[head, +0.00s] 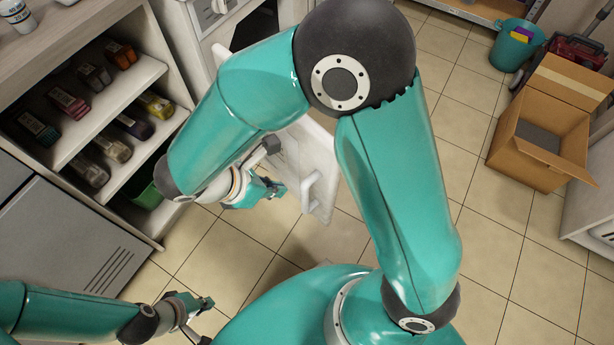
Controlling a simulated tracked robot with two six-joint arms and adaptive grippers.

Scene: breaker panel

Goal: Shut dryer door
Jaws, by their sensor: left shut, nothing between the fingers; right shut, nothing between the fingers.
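The white dryer door (318,160) stands open, swung out from the dryer (208,14); a white handle (310,190) shows on it. My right arm crosses in front and hides much of the dryer front and part of the door. My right gripper (274,188) is shut and empty, close to the left edge of the door, left of the handle. I cannot tell whether it touches the door. My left gripper (200,311) is shut and empty, low at the left over the floor, apart from the door.
An open cardboard box (515,165) and a teal bucket (508,55) stand at the right. Tiled floor (490,250) is clear between the box and my arm.

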